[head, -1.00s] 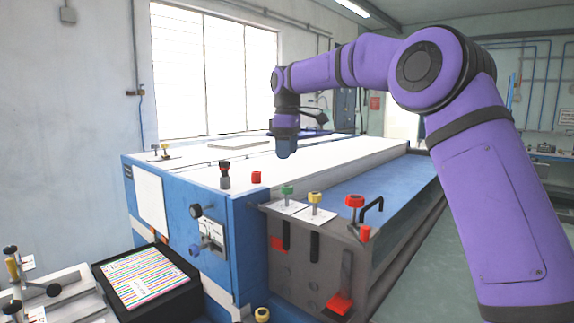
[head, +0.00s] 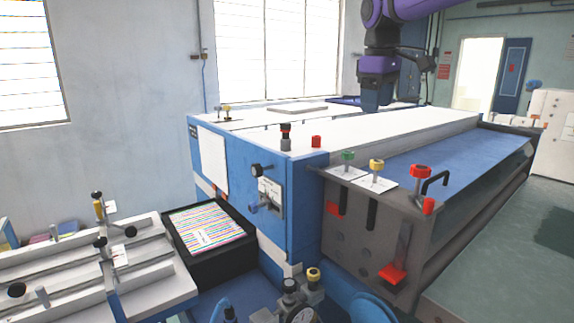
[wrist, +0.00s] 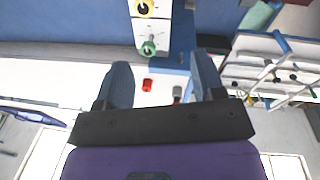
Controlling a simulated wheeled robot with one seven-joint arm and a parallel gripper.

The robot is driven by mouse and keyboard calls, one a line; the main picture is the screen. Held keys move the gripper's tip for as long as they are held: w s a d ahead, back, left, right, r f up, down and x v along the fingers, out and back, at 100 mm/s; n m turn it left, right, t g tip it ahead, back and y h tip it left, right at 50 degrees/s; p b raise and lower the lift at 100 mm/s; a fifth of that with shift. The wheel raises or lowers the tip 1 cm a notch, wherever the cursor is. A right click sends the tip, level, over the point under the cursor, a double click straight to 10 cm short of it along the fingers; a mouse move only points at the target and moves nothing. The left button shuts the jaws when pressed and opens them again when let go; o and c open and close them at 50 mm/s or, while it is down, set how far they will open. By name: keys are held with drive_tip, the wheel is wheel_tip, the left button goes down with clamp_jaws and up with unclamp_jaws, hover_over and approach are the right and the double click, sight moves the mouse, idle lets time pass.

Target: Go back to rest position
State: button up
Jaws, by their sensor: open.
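My purple arm reaches in from the top right of the head view. My gripper (head: 377,95) hangs pointing down over the far part of the machine's white top. In the wrist view my gripper (wrist: 163,85) shows two blue-grey fingers standing well apart. Nothing is held between them. Below and between the fingers the wrist view shows a red knob (wrist: 147,85) and a green knob (wrist: 148,48) on the machine. The gripper appears to be above the surface and apart from it.
The blue machine (head: 290,225) has a white top with knobs along its front edge. A black box (head: 215,262) with striped sheets stands left of it, beside a grey clamping fixture (head: 80,262). Open floor (head: 480,280) lies at the right.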

drive_tip(key=s+d+f+m+t, duration=0.1)
drive_tip(key=s+d+m, duration=0.2)
drive_tip(key=s, duration=0.7)
drive_tip(key=s+d+f+m+t, duration=0.1)
drive_tip(key=s+d+f+m, duration=0.15)
drive_tip(key=s, duration=0.75)
drive_tip(key=s+d+f+m+t, duration=0.1)
drive_tip(key=s+d+f+m, duration=0.1)
drive_tip(key=s+f, duration=0.2)
drive_tip(key=s+d+f+m, duration=0.2)
drive_tip(key=s+f, duration=0.2)
drive_tip(key=s, duration=0.5)
drive_tip(key=shift+s+d+f+t+y, duration=0.2)
drive_tip(key=shift+s+t+y, duration=0.1)
drive_tip(key=shift+s+t, duration=0.1)
drive_tip(key=shift+o, duration=0.4)
drive_tip(key=shift+r, duration=0.1)
